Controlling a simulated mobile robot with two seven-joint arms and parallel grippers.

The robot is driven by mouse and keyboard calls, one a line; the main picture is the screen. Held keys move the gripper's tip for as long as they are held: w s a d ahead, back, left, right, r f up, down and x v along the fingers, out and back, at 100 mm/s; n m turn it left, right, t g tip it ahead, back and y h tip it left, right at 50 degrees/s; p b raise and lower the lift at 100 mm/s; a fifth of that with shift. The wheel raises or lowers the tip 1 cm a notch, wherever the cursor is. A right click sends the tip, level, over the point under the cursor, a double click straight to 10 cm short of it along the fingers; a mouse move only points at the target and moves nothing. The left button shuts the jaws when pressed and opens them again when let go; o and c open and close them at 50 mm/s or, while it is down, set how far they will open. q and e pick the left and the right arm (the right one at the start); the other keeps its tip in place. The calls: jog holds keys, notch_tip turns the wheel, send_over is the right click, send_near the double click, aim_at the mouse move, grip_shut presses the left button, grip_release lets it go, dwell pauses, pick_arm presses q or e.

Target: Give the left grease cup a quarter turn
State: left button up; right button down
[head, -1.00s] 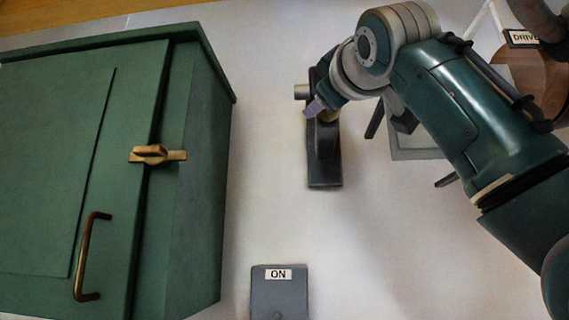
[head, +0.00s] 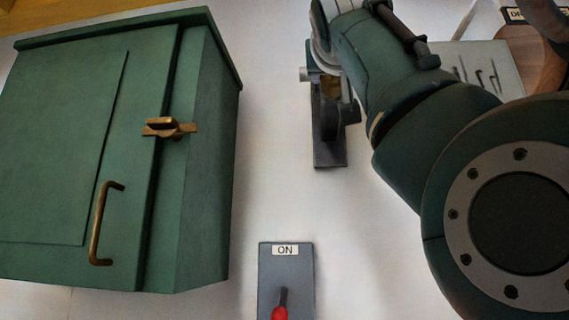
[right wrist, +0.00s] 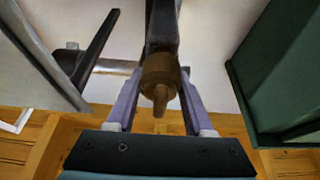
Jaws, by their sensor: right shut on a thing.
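A brass grease cup (right wrist: 160,76) with a tab on its front shows in the right wrist view, at the end of a dark bearing bracket (right wrist: 162,28). My right gripper (right wrist: 160,88) has its two pale purple fingers on either side of the cup, shut on it. In the head view the dark grey bracket (head: 329,140) stands on the pale surface, and a small brownish part of the cup (head: 328,88) shows beside my arm. My right fingers are mostly hidden there behind my wrist. My left gripper is in neither view.
A green cabinet (head: 190,200) with a brass latch (head: 169,127) and handle stands at left. A grey switch box (head: 286,268) marked ON has a red-tipped lever (head: 280,312). A pale grey panel (head: 480,66) and brown wheel (head: 545,60) are at upper right.

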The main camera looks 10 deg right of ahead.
dwell(0.5)
jog(key=c, duration=0.5)
grip_release()
jog(key=b+v, duration=0.8)
jog(key=v, duration=0.2)
jog(key=shift+r+b, duration=0.1)
jog(key=shift+b, duration=0.3)
